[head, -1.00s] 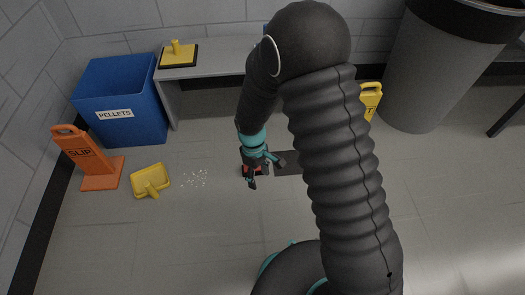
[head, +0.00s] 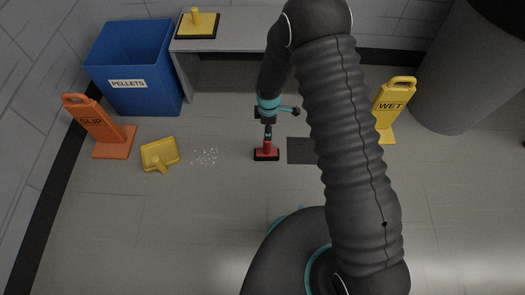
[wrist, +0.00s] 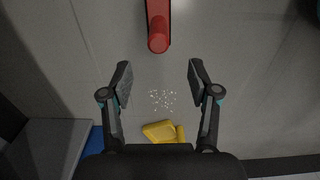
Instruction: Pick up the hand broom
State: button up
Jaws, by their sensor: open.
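The hand broom (head: 266,153) is red with a dark base and stands on the floor with its handle up, left of a dark floor grate. In the wrist view the broom (wrist: 157,28) is at the top centre, its round handle end facing the camera. My gripper (head: 282,122) is open and empty, close to the handle in the head view and partly overlapping it. In the wrist view my gripper (wrist: 160,70) has its fingers spread wide, and the handle end lies just beyond the gap between the fingertips. I see no contact.
A yellow dustpan (head: 160,154) and scattered white pellets (head: 205,156) lie left of the broom. A blue pellets bin (head: 135,75), an orange slip sign (head: 100,125), a grey bench (head: 230,35) and a yellow wet sign (head: 395,105) stand around. Front floor is clear.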

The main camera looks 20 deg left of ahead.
aim_at(266, 146)
jog(key=f, duration=0.6)
jog(key=shift+s+a+f, duration=0.1)
jog(key=shift+s+a, duration=0.05)
jog(key=shift+a, duration=0.1)
jog(key=shift+f+b, duration=0.3)
jog(key=shift+f, duration=3)
grip_shut()
